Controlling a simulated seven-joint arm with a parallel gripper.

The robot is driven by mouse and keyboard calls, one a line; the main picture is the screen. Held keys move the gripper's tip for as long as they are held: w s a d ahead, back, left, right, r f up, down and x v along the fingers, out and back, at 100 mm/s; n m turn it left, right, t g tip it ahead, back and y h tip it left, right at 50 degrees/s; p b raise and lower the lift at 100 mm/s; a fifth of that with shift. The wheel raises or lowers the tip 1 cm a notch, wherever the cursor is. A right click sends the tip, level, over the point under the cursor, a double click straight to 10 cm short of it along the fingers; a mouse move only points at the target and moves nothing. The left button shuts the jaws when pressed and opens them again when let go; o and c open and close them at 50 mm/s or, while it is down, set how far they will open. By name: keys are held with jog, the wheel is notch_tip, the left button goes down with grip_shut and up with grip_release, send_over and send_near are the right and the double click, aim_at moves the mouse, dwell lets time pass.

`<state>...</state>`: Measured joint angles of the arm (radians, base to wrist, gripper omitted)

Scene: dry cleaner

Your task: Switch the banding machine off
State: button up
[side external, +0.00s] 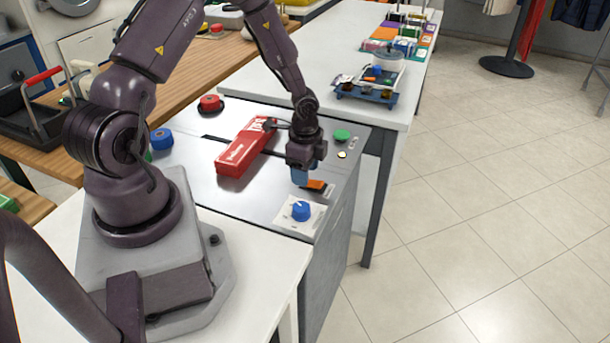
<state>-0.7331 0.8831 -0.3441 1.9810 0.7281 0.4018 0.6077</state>
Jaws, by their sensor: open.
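The banding machine (205,178) is a grey cabinet with a flat metal top and a dark slot across it. An orange switch-like part (316,185) lies on its top near the right edge. A blue knob (301,210) sits on a white plate at the front corner. A green round button (341,135) is farther back on the same side. My gripper (302,178) points down, open, with its blue fingertips close to the orange part. I cannot tell whether they touch it. The gripper partly hides the orange part.
A red box (240,152) lies on the machine top, left of my gripper. A red knob (210,103) and a blue roll (161,139) are at the far left. A white table (290,88) with a tray (365,95) stands behind.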

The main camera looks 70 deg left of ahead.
jog(key=shift+f, duration=1)
jog(key=c, duration=0.9)
jog(key=shift+w+d+r+g+y, duration=0.15)
jog(key=shift+g+y, duration=0.4)
jog(key=shift+w+d+r+g+y, duration=0.1)
jog(key=shift+d+g+y, duration=0.05)
jog(key=shift+g+y, duration=0.4)
jog(key=shift+r+g+y, duration=0.1)
jog(key=shift+g+y, duration=0.4)
